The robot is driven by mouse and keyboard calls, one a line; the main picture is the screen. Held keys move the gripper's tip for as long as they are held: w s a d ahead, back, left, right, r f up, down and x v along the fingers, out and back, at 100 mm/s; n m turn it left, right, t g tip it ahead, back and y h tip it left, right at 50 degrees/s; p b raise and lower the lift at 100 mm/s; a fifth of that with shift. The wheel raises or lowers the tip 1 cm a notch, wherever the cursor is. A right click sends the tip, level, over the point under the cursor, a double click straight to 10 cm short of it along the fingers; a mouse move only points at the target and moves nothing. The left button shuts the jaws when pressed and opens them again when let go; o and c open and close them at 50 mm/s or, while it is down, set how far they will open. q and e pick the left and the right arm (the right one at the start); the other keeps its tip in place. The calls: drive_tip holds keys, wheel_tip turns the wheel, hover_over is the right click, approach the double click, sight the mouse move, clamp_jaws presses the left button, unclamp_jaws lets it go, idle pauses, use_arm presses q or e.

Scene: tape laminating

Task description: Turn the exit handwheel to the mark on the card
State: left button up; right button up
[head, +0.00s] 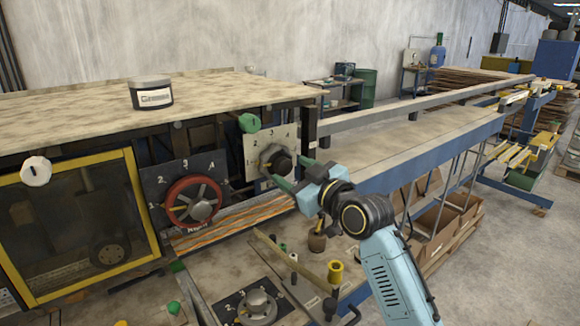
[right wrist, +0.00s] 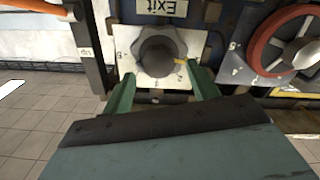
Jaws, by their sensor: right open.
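The exit handwheel (head: 277,161) is a grey, lobed wheel with a dark round hub, on a white numbered dial plate (head: 252,150). In the right wrist view the handwheel (right wrist: 158,57) sits under an upside-down "Exit" label (right wrist: 162,6), with a small yellow mark at its edge. My right gripper (head: 296,174) is open, its green fingers on either side of the handwheel. In the right wrist view the right gripper (right wrist: 159,74) straddles the hub; I cannot tell whether the fingers touch it. I cannot make out which paper is the card. My left gripper is out of view.
A red handwheel (head: 193,201) on a dark dial plate stands left of the exit wheel. Below are a grey knob (head: 257,304), a yellow spool (head: 335,272) and small parts. A blue-edged conveyor (head: 430,150) runs right.

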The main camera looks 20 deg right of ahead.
drive_tip(key=shift+w+a, duration=0.15)
drive_tip(key=shift+w, duration=0.35)
drive_tip(key=shift+w+a, duration=0.15)
drive_tip(key=shift+w, duration=0.35)
drive_tip(key=shift+c, duration=0.6)
drive_tip(key=c, duration=0.9)
drive_tip(key=shift+o, duration=0.2)
drive_tip(key=shift+r+m+p, duration=0.1)
drive_tip(key=shift+m+p, duration=1.6)
drive_tip(key=shift+m, duration=0.1)
use_arm(q)
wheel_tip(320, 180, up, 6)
drive_tip(key=p, duration=0.2)
drive_tip(key=shift+p, duration=0.35)
use_arm(e)
drive_tip(key=shift+m, duration=2)
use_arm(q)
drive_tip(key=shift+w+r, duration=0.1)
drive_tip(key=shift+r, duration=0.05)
